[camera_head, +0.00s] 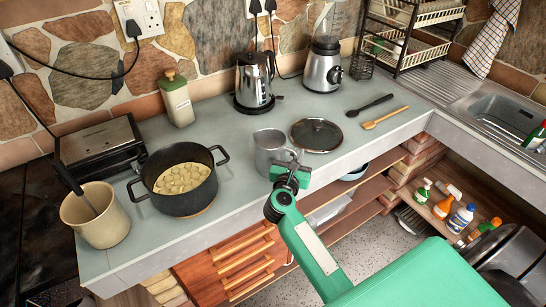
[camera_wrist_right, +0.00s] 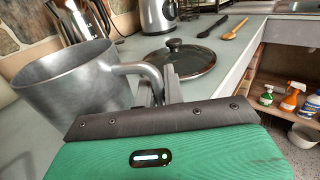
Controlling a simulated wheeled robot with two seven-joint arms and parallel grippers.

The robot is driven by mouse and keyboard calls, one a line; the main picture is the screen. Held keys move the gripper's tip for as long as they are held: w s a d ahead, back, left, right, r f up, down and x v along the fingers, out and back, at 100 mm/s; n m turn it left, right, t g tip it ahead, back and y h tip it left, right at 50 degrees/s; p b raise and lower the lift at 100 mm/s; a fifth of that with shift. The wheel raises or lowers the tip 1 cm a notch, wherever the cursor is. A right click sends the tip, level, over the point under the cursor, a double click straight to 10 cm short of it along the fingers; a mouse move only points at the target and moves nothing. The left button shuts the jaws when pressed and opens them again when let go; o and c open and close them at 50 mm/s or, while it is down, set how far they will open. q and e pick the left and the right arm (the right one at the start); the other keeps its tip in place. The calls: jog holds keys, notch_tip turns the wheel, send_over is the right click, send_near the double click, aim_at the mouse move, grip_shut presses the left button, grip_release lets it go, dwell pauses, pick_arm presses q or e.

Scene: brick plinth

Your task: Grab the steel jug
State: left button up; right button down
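The steel jug (camera_head: 270,148), grey with a wide open mouth, stands near the front edge of the grey counter. It fills the left of the right wrist view (camera_wrist_right: 70,88), with its curved handle (camera_wrist_right: 140,70) toward my right gripper. My right gripper (camera_head: 290,174) is at the handle, on the jug's front right side. In the wrist view its fingers (camera_wrist_right: 158,90) are on both sides of the handle's lower part. Whether they press on it cannot be told. My left gripper is not in view.
A black pot (camera_head: 181,182) and a beige crock (camera_head: 96,217) stand to the left. A kettle (camera_head: 254,82) and a blender (camera_head: 323,68) stand behind. Spoons (camera_head: 385,117) lie to the right.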

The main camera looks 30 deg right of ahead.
jog(key=shift+r, duration=0.25)
dwell(0.3)
